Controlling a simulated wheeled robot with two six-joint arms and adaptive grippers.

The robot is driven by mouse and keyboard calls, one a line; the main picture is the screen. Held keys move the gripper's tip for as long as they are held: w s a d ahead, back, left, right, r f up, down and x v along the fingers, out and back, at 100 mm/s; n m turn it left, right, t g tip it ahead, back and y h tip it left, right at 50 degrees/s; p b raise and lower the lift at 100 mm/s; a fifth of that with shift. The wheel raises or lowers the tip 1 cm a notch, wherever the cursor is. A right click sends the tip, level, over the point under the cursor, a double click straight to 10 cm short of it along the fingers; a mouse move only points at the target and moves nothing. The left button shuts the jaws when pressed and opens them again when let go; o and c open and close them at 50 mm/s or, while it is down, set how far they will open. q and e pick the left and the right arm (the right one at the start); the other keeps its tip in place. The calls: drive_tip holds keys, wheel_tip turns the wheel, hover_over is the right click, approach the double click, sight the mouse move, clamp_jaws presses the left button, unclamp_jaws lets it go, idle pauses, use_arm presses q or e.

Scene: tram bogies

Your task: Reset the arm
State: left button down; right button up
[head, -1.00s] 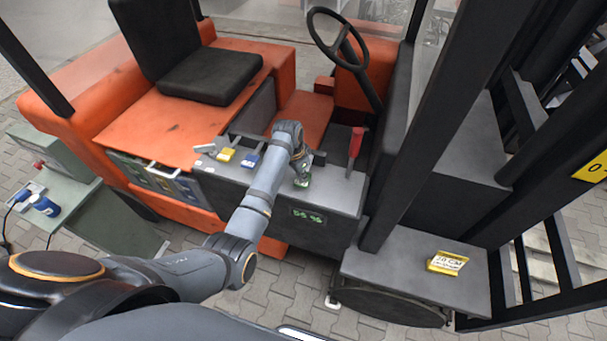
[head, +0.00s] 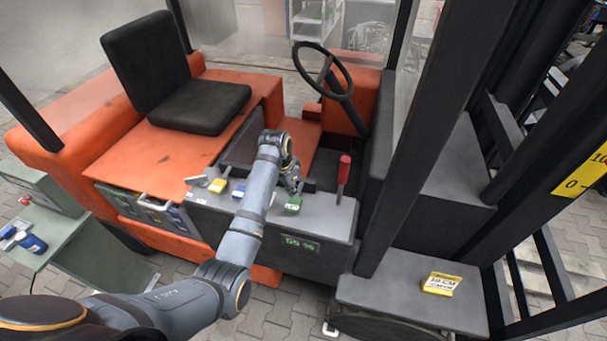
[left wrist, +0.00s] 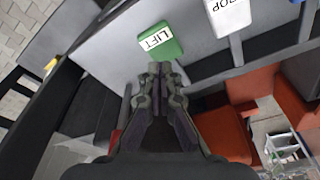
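My left arm reaches over the grey control console (head: 325,215) of an orange forklift. My left gripper (head: 297,190) hangs just above a green control (head: 293,205). In the left wrist view my left gripper's fingers (left wrist: 160,70) are together with nothing between them. There the green control (left wrist: 160,43) shows a white label reading LIFT, just past the fingertips. They look close to it, but I cannot tell whether they touch. A second white label (left wrist: 228,15) ending in "OP" is at the upper right. My right gripper is not in view.
Yellow (head: 217,185) and blue (head: 239,191) controls sit left of the green one. A red-handled lever (head: 344,170) stands close on the right. The steering wheel (head: 323,70), black seat (head: 203,106) and dark mast post (head: 400,150) surround the console.

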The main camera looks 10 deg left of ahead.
use_arm(q)
drive_tip(key=s+a+f+n+y, duration=0.1)
drive_tip(key=s+a+f+n, duration=0.15)
drive_tip(key=s, duration=0.35)
drive_tip(key=s+a+f+n, duration=0.1)
drive_tip(key=s+a+f, duration=0.15)
drive_tip(key=s, duration=0.45)
drive_tip(key=s+a+r+n+t+y, duration=0.1)
drive_tip(key=s+r, duration=0.1)
drive_tip(key=s, duration=0.5)
drive_tip(key=s+a+r+n+t, duration=0.1)
drive_tip(key=s+r, duration=0.2)
drive_tip(key=s, duration=0.4)
wheel_tip(320, 180, down, 31)
drive_tip(key=s+a+g+b, duration=0.1)
drive_tip(key=a+b, duration=0.1)
drive_tip(key=b, duration=0.5)
drive_tip(key=s+a+f+b, duration=0.1)
drive_tip(key=s+f+b, duration=0.2)
drive_tip(key=s+f, duration=0.7)
drive_tip(key=s+a+f+g+b, duration=0.1)
drive_tip(key=s+f+b, duration=0.2)
drive_tip(key=s+f, duration=0.6)
wheel_tip(320, 180, down, 6)
drive_tip(key=shift+s+f+g, duration=0.25)
drive_tip(key=shift+s+g, duration=0.05)
drive_tip(key=shift+s, duration=0.05)
